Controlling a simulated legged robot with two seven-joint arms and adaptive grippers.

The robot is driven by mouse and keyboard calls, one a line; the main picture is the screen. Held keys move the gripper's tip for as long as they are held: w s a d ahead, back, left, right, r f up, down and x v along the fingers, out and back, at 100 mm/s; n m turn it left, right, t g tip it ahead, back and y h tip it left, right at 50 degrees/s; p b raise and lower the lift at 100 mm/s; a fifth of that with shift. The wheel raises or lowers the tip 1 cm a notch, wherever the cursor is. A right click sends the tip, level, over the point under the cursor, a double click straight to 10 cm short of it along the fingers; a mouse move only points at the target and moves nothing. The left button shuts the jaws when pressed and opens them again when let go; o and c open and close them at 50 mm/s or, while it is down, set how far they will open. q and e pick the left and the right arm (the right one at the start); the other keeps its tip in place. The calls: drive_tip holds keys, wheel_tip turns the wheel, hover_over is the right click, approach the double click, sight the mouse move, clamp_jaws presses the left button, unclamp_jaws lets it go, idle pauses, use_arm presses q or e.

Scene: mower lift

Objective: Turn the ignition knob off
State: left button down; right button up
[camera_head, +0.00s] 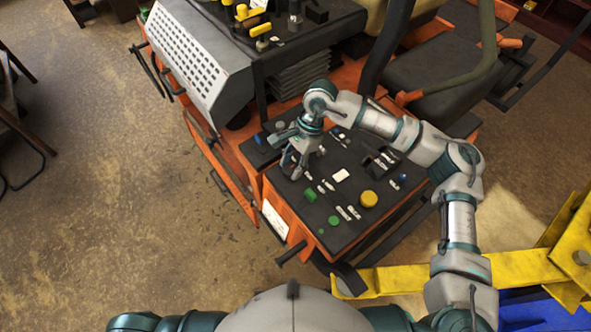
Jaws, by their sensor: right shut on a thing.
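The black control panel (330,215) of the orange mower lies in the middle of the view. My right gripper (291,168) reaches down onto the panel's left part, its arm coming in from the right. Its fingers are shut on a small part there, which appears to be the ignition knob. The fingers hide that part, so its angle cannot be told. My left gripper is not in view.
A black seat (437,70) is behind. A yellow beam (460,270) stands at lower right. Open floor (110,200) lies left.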

drive_tip(key=shift+a+f+n+g+h+b, duration=0.15)
drive_tip(key=shift+n+g+h+b, duration=0.2)
drive_tip(key=shift+n+b, duration=0.7)
drive_tip(key=shift+a+f+n+g+h+b, duration=0.15)
drive_tip(key=shift+n+g+h+b, duration=0.2)
drive_tip(key=shift+n+b, duration=0.65)
drive_tip(key=shift+r+n, duration=0.15)
drive_tip(key=shift+n, duration=0.2)
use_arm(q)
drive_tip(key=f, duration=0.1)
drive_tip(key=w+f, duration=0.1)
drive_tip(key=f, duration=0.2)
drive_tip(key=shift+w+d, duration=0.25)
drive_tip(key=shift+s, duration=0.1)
use_arm(e)
drive_tip(key=o, duration=1.1)
drive_tip(key=shift+s, duration=0.1)
drive_tip(key=shift+a+r, duration=0.1)
drive_tip(key=shift+a, duration=0.05)
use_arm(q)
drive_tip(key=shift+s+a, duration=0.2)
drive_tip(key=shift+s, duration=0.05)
use_arm(e)
drive_tip(key=v, duration=1.2)
drive_tip(key=shift+a, duration=0.15)
